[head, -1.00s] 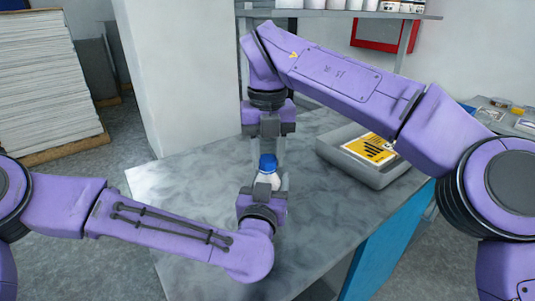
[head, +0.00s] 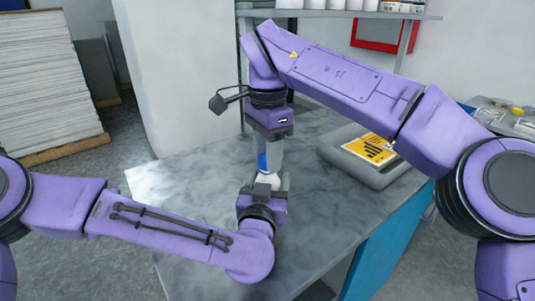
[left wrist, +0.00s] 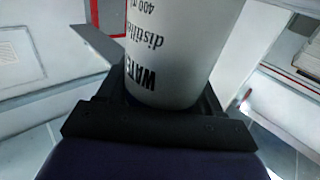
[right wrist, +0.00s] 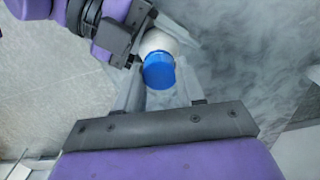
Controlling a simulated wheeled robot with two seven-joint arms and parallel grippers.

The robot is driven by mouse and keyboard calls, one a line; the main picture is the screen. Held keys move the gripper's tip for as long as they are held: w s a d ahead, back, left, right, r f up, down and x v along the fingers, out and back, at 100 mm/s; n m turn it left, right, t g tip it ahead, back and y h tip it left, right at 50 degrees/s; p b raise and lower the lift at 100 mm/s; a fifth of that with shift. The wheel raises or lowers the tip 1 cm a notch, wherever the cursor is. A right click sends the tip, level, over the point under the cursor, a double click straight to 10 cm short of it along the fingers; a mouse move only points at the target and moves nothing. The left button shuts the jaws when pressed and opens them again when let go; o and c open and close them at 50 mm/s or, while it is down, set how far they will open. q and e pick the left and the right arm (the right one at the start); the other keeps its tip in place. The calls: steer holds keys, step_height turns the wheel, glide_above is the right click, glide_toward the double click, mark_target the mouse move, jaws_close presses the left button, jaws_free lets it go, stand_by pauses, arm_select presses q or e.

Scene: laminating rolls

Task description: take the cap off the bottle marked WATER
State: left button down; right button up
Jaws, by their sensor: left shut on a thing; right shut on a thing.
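The white bottle (left wrist: 182,45) is held upright in my left gripper (head: 268,182). In the left wrist view its label shows upside down, with "WATE", "distille" and "400 ml" readable. Its blue cap (right wrist: 158,71) sits at the bottle's top, in line with it; no gap shows between them. My right gripper (right wrist: 158,90) comes from above, its fingers shut on the cap's sides. In the head view the cap (head: 262,162) is partly hidden by the right fingers, and much of the bottle (head: 270,182) by the left gripper.
The grey marbled table (head: 195,190) lies below, mostly clear on the left. A grey tray (head: 385,177) with a yellow-labelled item (head: 369,149) stands at the right. A shelf (head: 340,14) with white containers is behind. A stack of sheets (head: 48,80) stands far left.

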steer(key=shift+r, duration=0.2)
steer(key=shift+r, duration=0.9)
step_height(320, 180, up, 4)
steer(key=shift+r, duration=0.1)
arm_select(q)
steer(key=shift+c, duration=0.5)
jaws_free()
